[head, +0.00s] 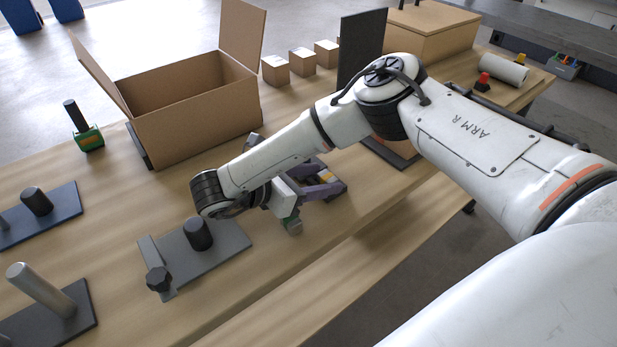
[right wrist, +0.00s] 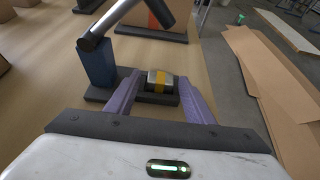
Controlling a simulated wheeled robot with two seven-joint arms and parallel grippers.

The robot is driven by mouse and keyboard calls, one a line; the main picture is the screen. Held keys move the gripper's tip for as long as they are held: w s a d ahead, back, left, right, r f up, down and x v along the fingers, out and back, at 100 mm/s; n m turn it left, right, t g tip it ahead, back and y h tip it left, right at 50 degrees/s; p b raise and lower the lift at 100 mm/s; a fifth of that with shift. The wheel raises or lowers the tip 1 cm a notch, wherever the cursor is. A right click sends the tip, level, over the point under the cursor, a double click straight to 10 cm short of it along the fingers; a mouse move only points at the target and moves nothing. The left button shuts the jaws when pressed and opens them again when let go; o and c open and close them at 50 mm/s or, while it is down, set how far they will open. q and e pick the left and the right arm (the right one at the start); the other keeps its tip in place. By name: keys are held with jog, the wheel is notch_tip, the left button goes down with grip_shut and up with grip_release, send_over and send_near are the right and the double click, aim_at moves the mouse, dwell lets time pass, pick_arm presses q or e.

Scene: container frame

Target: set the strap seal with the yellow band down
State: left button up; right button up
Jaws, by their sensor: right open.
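The strap seal (right wrist: 161,80), a small silver piece with a yellow band, sits on a dark plate (right wrist: 150,98) in the right wrist view. In the head view only a small yellow patch of it shows (head: 325,176), between the fingers. My right gripper (head: 318,182) has purple fingers. They are spread on either side of the seal in the right wrist view (right wrist: 158,92), with visible gaps to it. Whether the fingertips touch the plate is hard to tell. My left gripper is not in view.
A blue block (right wrist: 97,62) with a grey lever stands close left of the seal. An open cardboard box (head: 195,115) stands behind my right forearm. A plate with a black knob (head: 198,252) lies left of the gripper. The table's front strip is clear.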

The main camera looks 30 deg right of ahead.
jog(key=v, duration=1.2)
jog(key=shift+r+b, duration=0.25)
jog(key=shift+b, duration=0.05)
jog(key=shift+d, duration=0.15)
